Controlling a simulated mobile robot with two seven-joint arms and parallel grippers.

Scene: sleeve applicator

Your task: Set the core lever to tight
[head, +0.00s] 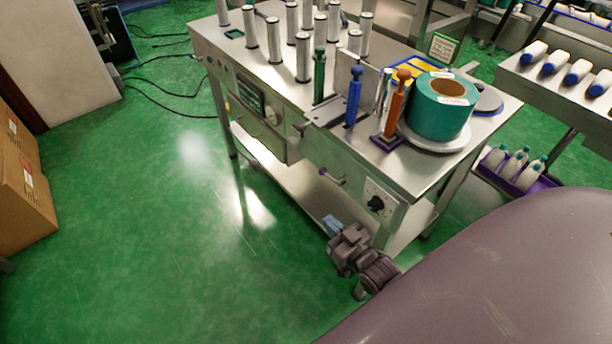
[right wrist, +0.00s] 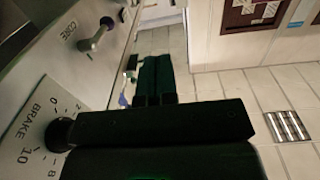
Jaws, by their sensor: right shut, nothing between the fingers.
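The core lever (head: 332,177) is a small metal lever with a purple knob on the front face of the steel machine. In the right wrist view the lever (right wrist: 96,39) is at upper left, tilted, with its purple tip toward the upper right, beside the word CORE. No "tight" marking is legible. My right gripper (head: 332,223) is low in front of the machine, below the lever and apart from it. In the right wrist view its dark fingers (right wrist: 154,62) are shut with nothing between them, to the right of the lever. My left gripper is not in view.
A black brake knob (head: 377,203) on a white plate is right of the lever; the brake dial (right wrist: 60,133) is close to my wrist. The machine top (head: 240,52) carries several spindles, coloured posts and a teal roll (head: 440,108). Open green floor (head: 180,230) lies left.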

